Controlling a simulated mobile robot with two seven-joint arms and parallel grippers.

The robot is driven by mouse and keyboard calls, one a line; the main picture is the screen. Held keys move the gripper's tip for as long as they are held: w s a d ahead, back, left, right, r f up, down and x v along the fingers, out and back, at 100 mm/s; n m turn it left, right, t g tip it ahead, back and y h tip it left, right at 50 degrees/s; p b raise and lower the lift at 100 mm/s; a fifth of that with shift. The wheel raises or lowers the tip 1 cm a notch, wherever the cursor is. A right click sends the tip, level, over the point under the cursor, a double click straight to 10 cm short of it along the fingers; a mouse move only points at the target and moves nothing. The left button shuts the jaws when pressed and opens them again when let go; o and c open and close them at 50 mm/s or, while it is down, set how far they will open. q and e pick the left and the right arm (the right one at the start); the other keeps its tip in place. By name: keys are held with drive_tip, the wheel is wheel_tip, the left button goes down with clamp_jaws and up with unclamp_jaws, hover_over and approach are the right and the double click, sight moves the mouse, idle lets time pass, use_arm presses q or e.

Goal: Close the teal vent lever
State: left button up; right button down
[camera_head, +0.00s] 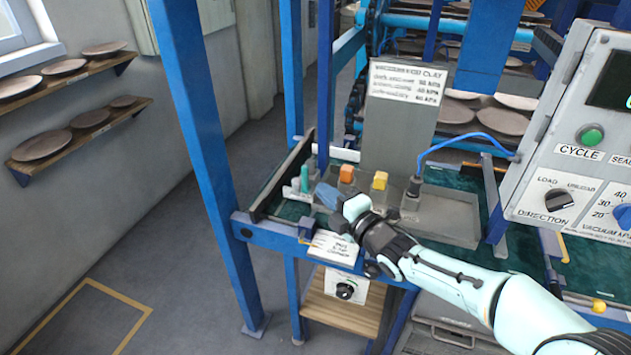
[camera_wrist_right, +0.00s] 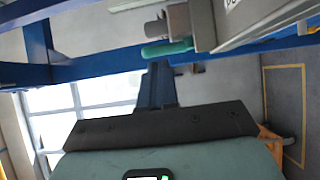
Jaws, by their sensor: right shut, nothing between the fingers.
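The teal vent lever (camera_head: 304,178) stands upright at the left end of the blue-framed bench, on a grey base. In the right wrist view the teal lever (camera_wrist_right: 167,48) lies sideways in the picture, just beyond my fingertips. My right gripper (camera_head: 326,194) comes in from the right, with its blue fingers pointing at the lever from its right side. The fingers (camera_wrist_right: 158,72) are shut with nothing between them. They look close to the lever; I cannot tell whether they touch it. My left gripper is not in view.
An orange knob (camera_head: 346,173) and a yellow knob (camera_head: 380,180) stand just right of the lever. A grey upright panel with a label (camera_head: 408,82) rises behind them. The control box (camera_head: 585,140) is at right. A blue post (camera_head: 195,120) stands left; the floor beyond is clear.

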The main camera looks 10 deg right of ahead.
sight(307, 177)
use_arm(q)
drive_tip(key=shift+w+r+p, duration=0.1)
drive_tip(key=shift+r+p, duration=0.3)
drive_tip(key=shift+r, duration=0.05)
use_arm(e)
drive_tip(key=shift+x, duration=2.15)
